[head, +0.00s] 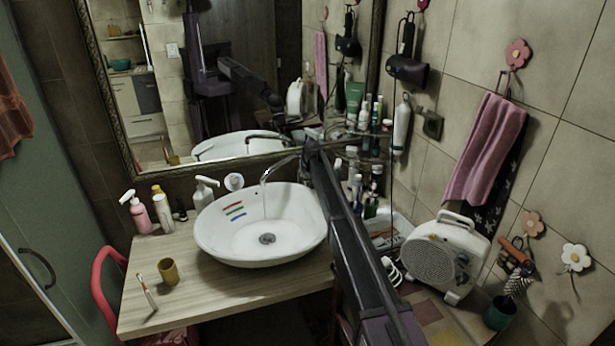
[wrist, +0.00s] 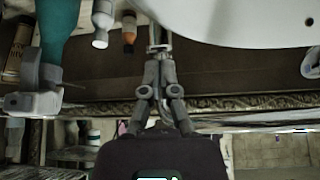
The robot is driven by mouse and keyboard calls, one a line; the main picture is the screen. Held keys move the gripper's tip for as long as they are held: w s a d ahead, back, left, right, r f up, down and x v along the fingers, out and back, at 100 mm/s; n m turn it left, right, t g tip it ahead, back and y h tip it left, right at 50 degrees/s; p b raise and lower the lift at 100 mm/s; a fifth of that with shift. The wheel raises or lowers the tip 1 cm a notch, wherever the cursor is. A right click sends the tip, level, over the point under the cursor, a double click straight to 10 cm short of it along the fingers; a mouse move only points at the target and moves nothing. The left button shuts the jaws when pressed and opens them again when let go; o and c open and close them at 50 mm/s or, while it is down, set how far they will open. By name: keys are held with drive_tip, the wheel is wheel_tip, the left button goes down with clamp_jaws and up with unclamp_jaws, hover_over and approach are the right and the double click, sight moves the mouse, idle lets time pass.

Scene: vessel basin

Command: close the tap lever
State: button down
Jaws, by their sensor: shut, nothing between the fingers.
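The tap (head: 279,169) is a slim curved metal spout behind the white basin (head: 226,246). A thin pale line, like water, drops from its end into the basin. My arm covers the tap's base, and I cannot make out the lever in the head view. In the wrist view my gripper (wrist: 158,50) is shut and empty. In the head view the fingertips are hidden at the end of my arm.
A framed mirror (head: 232,80) stands behind the basin. Soap bottles (head: 139,212) are at left, and a yellow cup (head: 168,271) and toothbrush (head: 147,291) are on the wooden counter (head: 215,290). Several bottles crowd the corner right of my arm. A white fan heater (head: 447,252) stands further right.

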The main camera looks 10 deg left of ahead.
drive_tip(key=shift+f, duration=0.1)
drive_tip(key=shift+s+d+f+b, duration=0.15)
drive_tip(key=shift+s+f+b, duration=0.15)
drive_tip(key=shift+f+b, duration=0.6)
drive_tip(key=shift+s+d+r, duration=0.1)
drive_tip(key=shift+s, duration=0.2)
drive_tip(key=shift+r, duration=0.15)
drive_tip(key=r+p, duration=0.2)
drive_tip(key=w+r+p, duration=0.1)
drive_tip(key=r+p, duration=0.1)
drive_tip(key=shift+a+r+p, duration=0.2)
drive_tip(key=shift+r+p, duration=0.1)
drive_tip(key=shift+p, duration=0.05)
drive_tip(key=s+p+v, duration=0.1)
drive_tip(key=p+v, duration=0.6)
drive_tip(key=v, duration=0.2)
drive_tip(key=shift+d+f, duration=0.2)
drive_tip(key=shift+d, duration=0.05)
